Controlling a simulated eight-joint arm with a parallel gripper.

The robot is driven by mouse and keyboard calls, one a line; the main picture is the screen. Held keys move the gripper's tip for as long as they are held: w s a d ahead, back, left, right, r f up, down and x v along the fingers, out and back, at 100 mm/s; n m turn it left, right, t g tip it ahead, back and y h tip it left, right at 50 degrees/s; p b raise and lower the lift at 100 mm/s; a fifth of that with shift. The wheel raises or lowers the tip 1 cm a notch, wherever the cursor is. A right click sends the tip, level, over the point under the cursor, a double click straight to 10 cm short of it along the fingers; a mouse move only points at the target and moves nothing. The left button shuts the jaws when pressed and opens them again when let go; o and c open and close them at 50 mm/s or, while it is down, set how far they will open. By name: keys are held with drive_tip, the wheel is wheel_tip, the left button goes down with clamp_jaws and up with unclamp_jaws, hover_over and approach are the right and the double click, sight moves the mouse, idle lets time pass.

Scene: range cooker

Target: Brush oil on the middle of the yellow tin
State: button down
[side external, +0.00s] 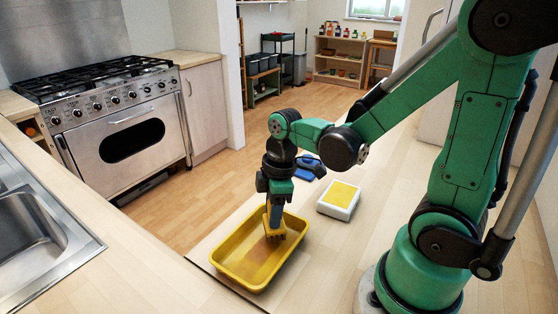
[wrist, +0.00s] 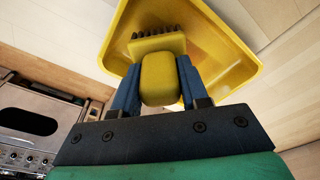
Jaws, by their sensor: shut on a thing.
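The yellow tin (side external: 229,272) is a shallow rectangular tray on the wooden counter in the side view. Part of its inside and rim also shows at the top of the wrist view (wrist: 235,45). My gripper (side external: 275,217) points down over the tin's far half, its blue fingers shut on a yellow brush (wrist: 160,78). In the wrist view the brush's wide head with a row of dark bristles points into the tin. In the side view the brush head (side external: 274,236) is low inside the tin; I cannot tell whether the bristles touch the bottom.
A white box with a yellow top (side external: 341,196) stands right of the tin, and a blue object (side external: 311,167) lies behind. A sink (side external: 32,235) is at the left. The range cooker (side external: 120,130) stands across the floor. Bare counter lies left of the tin.

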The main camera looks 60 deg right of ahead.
drive_tip(key=shift+d, duration=0.45)
drive_tip(key=shift+a, duration=4.6)
drive_tip(key=shift+d, duration=4.6)
drive_tip(key=shift+w+r, duration=0.1)
drive_tip(key=shift+r, duration=3.15)
drive_tip(key=shift+a+f, duration=0.1)
drive_tip(key=shift+f, duration=0.05)
